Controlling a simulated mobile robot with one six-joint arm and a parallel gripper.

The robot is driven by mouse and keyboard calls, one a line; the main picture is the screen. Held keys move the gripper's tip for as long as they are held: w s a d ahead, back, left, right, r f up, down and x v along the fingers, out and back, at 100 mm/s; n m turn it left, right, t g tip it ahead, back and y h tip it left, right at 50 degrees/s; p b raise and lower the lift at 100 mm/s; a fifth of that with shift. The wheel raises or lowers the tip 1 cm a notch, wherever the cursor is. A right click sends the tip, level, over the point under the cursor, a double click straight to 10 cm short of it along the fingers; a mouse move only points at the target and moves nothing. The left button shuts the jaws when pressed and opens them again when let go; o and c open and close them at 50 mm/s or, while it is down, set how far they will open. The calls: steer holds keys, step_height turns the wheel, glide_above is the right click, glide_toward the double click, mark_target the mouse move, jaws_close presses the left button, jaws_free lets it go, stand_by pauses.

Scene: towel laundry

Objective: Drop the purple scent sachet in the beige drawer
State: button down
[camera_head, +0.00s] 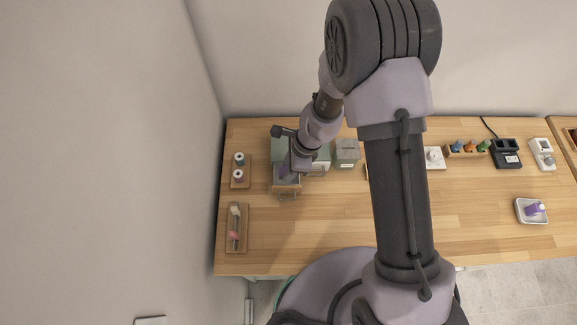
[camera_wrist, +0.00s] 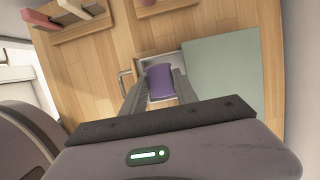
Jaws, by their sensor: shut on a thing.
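The purple scent sachet (camera_wrist: 160,78) is between my gripper's fingers (camera_wrist: 160,92) in the wrist view, and the gripper is shut on it. In the head view, the sachet shows as a small purple patch (camera_head: 284,172) beside my wrist. The beige drawer (camera_head: 285,190) is pulled out of a small green-topped cabinet (camera_head: 281,147). Its pale inside (camera_wrist: 170,60) and its handle (camera_wrist: 125,84) show in the wrist view. The sachet appears over the drawer opening; its height above the drawer floor is hard to tell. My fingers and the sachet hide part of the inside.
The cabinet's green top (camera_wrist: 222,85) lies beside the drawer. A rack with white-topped spools (camera_head: 240,172) and a wooden tray (camera_head: 236,228) stand at left. A grey-green box (camera_head: 346,152) is to the right. A white tray (camera_head: 532,219) holds a purple item at far right.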

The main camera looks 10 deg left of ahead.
stand_by(0.3)
steer(key=c, duration=0.9)
jaws_free()
steer(key=shift+o, duration=0.2)
step_height(320, 180, up, 7)
steer(key=p, duration=0.6)
steer(key=shift+r, duration=0.2)
steer(key=shift+f, duration=0.1)
